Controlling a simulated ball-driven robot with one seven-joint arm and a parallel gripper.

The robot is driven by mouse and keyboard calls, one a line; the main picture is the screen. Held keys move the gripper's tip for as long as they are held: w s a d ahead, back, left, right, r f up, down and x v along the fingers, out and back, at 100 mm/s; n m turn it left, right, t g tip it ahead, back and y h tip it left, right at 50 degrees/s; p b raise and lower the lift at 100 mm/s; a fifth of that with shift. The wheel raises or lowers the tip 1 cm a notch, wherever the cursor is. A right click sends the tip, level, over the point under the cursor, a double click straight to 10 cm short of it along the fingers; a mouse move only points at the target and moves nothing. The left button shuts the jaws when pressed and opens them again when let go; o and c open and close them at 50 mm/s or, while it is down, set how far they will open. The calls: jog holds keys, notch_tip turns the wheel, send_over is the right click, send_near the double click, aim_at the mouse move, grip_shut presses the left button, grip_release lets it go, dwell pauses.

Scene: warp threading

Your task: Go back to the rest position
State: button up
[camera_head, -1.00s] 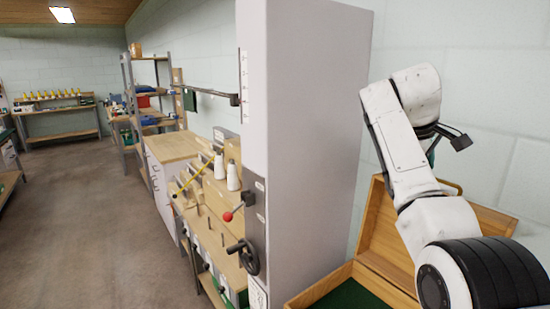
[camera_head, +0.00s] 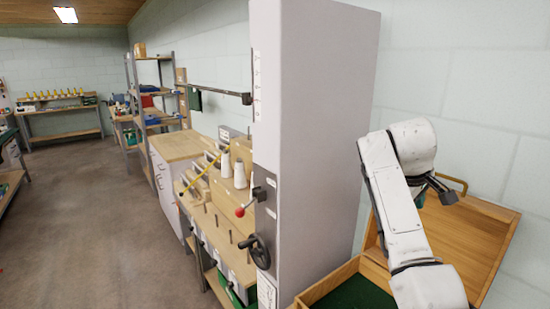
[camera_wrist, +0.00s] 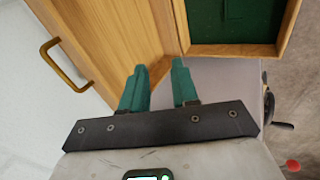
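My gripper (camera_wrist: 160,76) shows in the wrist view with its two teal fingers apart and nothing between them. It hangs over an open wooden case. The case's lid (camera_wrist: 105,40) and green-lined tray (camera_wrist: 212,49) lie beyond the fingertips, and I see no contact. In the head view my white arm is raised and bent at the right, in front of the raised lid (camera_head: 485,235). There, only a small teal part of my gripper (camera_head: 418,197) shows behind the arm.
A tall grey cabinet (camera_head: 310,150) with a black handwheel (camera_head: 258,251) and red-knobbed lever stands left of the case. Beyond it are a bench (camera_head: 212,222) with white cones (camera_head: 239,176) and shelves (camera_head: 158,100). A pale wall is close on the right. The floor at left is clear.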

jog(key=s+a+f+m+y, duration=0.1)
jog(key=s+a+f+m, duration=0.1)
jog(key=s+f, duration=0.8)
jog(key=s+a+f+m+y, duration=0.15)
jog(key=s+f, duration=0.55)
jog(key=f, duration=0.7)
jog(key=s+a+f+m+y, duration=0.1)
jog(key=s+a+f, duration=0.1)
jog(key=s, duration=1)
jog(key=s+a+f+m+y, duration=0.1)
jog(key=s+f+m, duration=0.15)
jog(key=s, duration=0.95)
jog(key=s+d+f+g+b, duration=0.1)
jog(key=s+f+g+b, duration=0.1)
jog(key=s+f, duration=0.6)
jog(key=shift+s+g, duration=0.5)
jog(key=shift+s, duration=0.35)
jog(key=shift+h, duration=0.25)
